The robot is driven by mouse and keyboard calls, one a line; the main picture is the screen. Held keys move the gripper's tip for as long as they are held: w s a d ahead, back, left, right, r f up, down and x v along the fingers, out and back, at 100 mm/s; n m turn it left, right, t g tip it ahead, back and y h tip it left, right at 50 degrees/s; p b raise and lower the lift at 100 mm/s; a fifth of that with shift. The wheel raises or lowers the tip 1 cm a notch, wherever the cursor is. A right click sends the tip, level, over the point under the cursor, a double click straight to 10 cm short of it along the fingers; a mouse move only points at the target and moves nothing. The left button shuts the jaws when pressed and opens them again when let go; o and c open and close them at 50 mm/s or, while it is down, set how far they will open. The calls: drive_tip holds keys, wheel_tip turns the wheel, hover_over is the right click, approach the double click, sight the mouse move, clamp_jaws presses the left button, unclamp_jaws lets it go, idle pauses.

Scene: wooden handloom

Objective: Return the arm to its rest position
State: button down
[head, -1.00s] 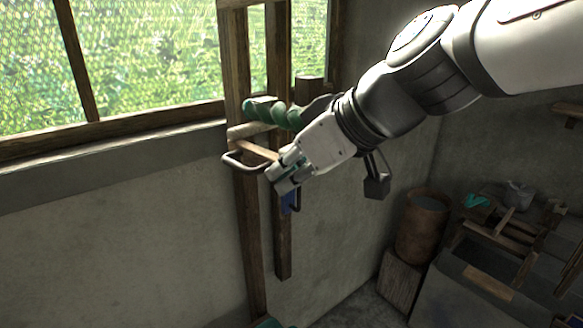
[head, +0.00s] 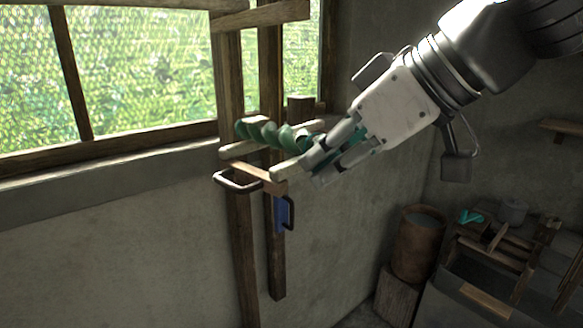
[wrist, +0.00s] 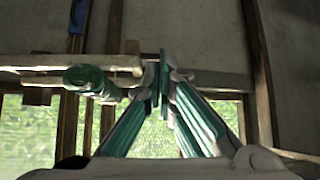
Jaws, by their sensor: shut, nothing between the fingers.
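My gripper (head: 318,172) is shut and empty in the head view, at the lower left end of my arm. It is in front of the wooden loom frame (head: 233,100), close to the green twisted yarn (head: 270,134) on a wooden bar. I cannot tell whether the fingertips touch the bar. In the wrist view my gripper (wrist: 164,78) points up the picture with its fingers together. The green yarn (wrist: 84,78) shows there to its left, beside a pale wooden beam (wrist: 70,62).
A dark metal handle (head: 238,182) and a blue-backed handle (head: 283,213) are on the frame below my gripper. A rusty barrel (head: 417,245) and a grey bench (head: 455,300) stand at the lower right. A window (head: 140,70) is at the left. The lower left wall is bare.

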drive_tip(key=s+d+f+m+h, duration=0.6)
drive_tip(key=s+d+f+m, duration=0.3)
drive_tip(key=d+f, duration=0.4)
drive_tip(key=shift+s+d+f+m+g+h, duration=0.3)
drive_tip(key=shift+d+f+m+g+h, duration=0.15)
drive_tip(key=shift+f, duration=0.2)
